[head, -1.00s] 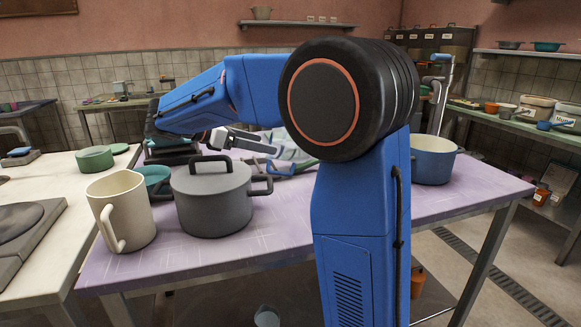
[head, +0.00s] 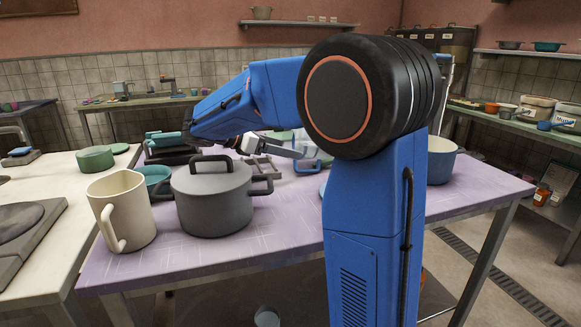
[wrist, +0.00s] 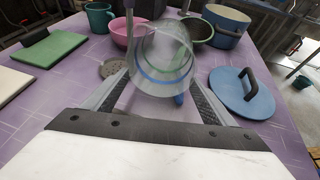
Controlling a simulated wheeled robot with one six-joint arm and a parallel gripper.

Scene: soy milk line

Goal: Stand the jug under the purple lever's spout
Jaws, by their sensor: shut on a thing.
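A clear, see-through jug (wrist: 163,52) with a blue band and some green showing through it is between my gripper's fingers (wrist: 160,84) in the wrist view. The gripper is shut on it. My own arm hides the right middle of the head view.
A cream pitcher (head: 122,210) and lidded grey pot (head: 212,200) stand at the table's front left. The wrist view shows a blue lid (wrist: 240,95), pink bowl (wrist: 122,35), dark green bowl (wrist: 199,32), blue pot (wrist: 228,22) and green board (wrist: 47,47). Bare purple tabletop lies between some items.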

